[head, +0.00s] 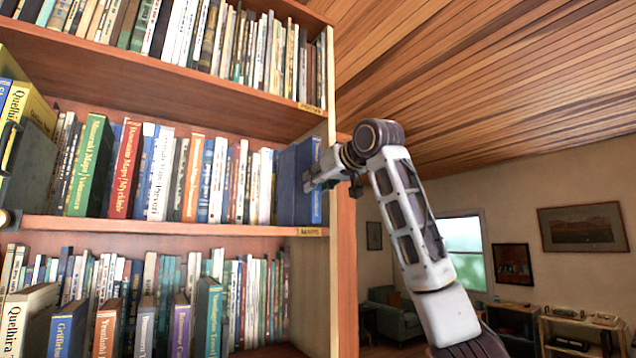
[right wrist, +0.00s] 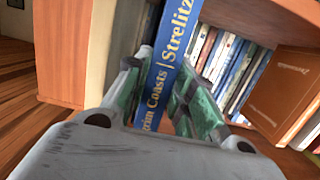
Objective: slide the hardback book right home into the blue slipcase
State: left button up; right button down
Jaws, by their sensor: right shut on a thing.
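A blue hardback book with pale lettering on its spine stands upright at the right end of the middle shelf in the head view (head: 316,207); its spine, reading in part "Coasts | Strelitz", also shows in the right wrist view (right wrist: 174,62). My right gripper (head: 311,180) is shut on this book near its spine, with green finger pads on both sides in the right wrist view (right wrist: 160,98). A darker blue panel, which looks like the blue slipcase (head: 286,188), stands directly behind the book. The book seems partly inside it; the depth is hard to tell.
The bookcase's right upright (head: 340,290) is close beside the gripped book. A packed row of books (head: 165,170) fills the middle shelf to the left. Larger books (head: 35,140) stand out at the far left. The room right of the bookcase is open.

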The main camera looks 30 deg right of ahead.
jog(key=shift+w+r, duration=0.1)
jog(key=shift+w, duration=0.25)
dwell(0.3)
jog(key=c, duration=1.1)
grip_release()
jog(key=shift+a, duration=0.1)
jog(key=s+b, duration=0.1)
jog(key=s, duration=0.1)
jog(key=s+b, duration=0.1)
jog(key=s, duration=0.2)
jog(key=s+b, duration=0.1)
jog(key=s, duration=0.1)
jog(key=shift+s+d, duration=0.25)
jog(key=shift+d, duration=0.1)
jog(key=shift+c, duration=0.5)
